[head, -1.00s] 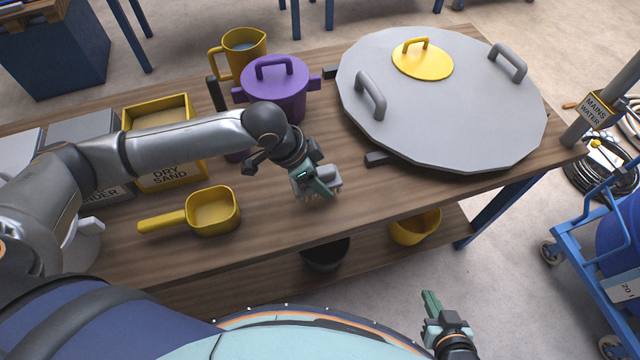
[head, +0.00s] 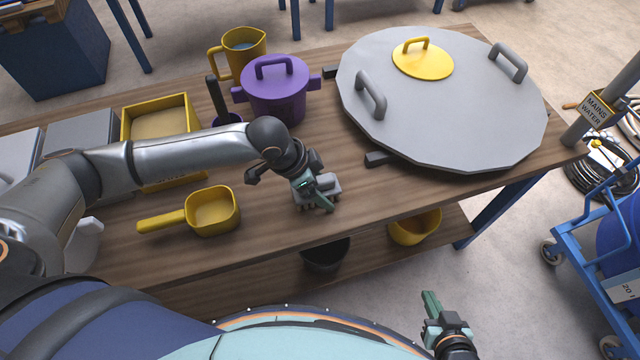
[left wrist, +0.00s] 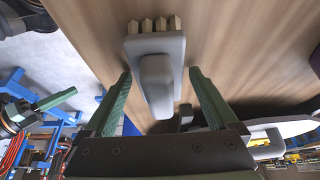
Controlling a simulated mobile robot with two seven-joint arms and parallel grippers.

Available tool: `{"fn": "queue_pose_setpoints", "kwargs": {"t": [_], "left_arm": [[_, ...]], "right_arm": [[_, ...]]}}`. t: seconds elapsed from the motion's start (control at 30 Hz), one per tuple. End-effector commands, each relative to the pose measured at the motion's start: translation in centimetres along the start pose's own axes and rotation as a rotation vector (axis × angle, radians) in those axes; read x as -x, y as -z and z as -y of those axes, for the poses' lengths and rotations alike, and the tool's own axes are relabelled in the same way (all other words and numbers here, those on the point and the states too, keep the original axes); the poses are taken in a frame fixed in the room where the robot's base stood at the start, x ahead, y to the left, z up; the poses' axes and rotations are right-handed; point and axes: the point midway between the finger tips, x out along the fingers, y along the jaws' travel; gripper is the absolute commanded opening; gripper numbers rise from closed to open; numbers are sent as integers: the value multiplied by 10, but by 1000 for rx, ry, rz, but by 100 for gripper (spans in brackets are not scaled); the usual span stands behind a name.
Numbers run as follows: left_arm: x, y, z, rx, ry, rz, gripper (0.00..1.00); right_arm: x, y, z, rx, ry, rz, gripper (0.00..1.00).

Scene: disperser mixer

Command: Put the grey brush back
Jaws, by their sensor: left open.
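The grey brush (head: 325,190) lies on the wooden table, partly hidden by my left gripper in the head view. In the left wrist view the brush (left wrist: 157,72) shows a grey body, a raised handle and pale bristle tufts along one edge. My left gripper (head: 322,192) is open, its two green fingers (left wrist: 160,85) on either side of the brush handle. Whether the fingers touch it I cannot tell. My right gripper (head: 431,305) hangs off the table's front at lower right; its fingers look close together and their gap is unclear.
A yellow scoop (head: 212,212), a sand box (head: 160,120), a purple pot (head: 277,95) and a yellow jug (head: 240,52) stand on the table (head: 270,225). A large grey lid (head: 440,110) fills the right. A dark bucket (head: 326,258) and a yellow bucket (head: 415,228) sit below.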

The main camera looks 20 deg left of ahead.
Motion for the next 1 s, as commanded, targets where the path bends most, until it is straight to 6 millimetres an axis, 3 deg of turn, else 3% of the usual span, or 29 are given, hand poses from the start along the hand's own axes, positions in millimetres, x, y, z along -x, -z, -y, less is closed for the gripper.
{"fn": "queue_pose_setpoints", "kwargs": {"t": [0.27,0.7,1.0], "left_arm": [[12,1,1,0,1,0,92],[101,1,1,-1,3,0,92],[123,1,0,0,0,0,92]], "right_arm": [[1,1,0,0,0,0,0],[8,9,1,0,0,0,0],[9,10,1,0,0,0,0]]}}
